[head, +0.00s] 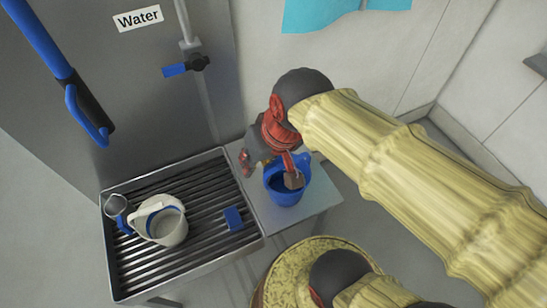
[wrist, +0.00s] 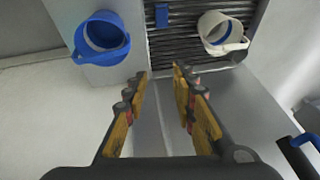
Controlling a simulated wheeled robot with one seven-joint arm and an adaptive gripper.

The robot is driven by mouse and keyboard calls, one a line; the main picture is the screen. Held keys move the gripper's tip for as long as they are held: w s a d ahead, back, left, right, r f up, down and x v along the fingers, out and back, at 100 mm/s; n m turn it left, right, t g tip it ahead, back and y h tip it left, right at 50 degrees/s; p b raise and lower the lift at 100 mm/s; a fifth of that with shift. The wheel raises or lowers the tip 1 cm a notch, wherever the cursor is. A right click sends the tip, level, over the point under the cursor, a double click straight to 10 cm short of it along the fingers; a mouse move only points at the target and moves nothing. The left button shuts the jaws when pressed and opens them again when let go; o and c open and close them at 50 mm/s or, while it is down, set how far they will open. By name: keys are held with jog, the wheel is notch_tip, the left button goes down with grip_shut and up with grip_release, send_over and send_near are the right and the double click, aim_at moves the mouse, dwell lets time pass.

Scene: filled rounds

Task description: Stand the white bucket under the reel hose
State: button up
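The white bucket (head: 172,232) stands upright on the slatted rack at the left in the head view, with a blue band near its rim. In the wrist view it is at the upper right (wrist: 215,27). The blue hose (head: 40,40) comes down at the upper left in the head view and ends in a dark and blue looped handle (head: 97,108); its outlet is hard to make out. My gripper (head: 270,172) is over the side table by the blue bucket, to the right of the white bucket. In the wrist view its fingers (wrist: 160,75) are apart with nothing between them.
A blue bucket (head: 275,192) stands on the side table (head: 310,212), partly behind a finger. A blue block (head: 232,218) lies on the rack (head: 205,258). A small clear round thing (head: 115,203) is beside the white bucket. A blue-levered tap (head: 185,67) is on the wall.

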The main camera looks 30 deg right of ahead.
jog(key=shift+s+d+r+n+t+h, duration=0.3)
jog(key=shift+s+d+r+t, duration=0.1)
jog(key=shift+s+d, duration=0.3)
jog(key=shift+s+d+r+n+t+h, duration=0.35)
jog(key=shift+s+d, duration=0.1)
jog(key=shift+d, duration=0.3)
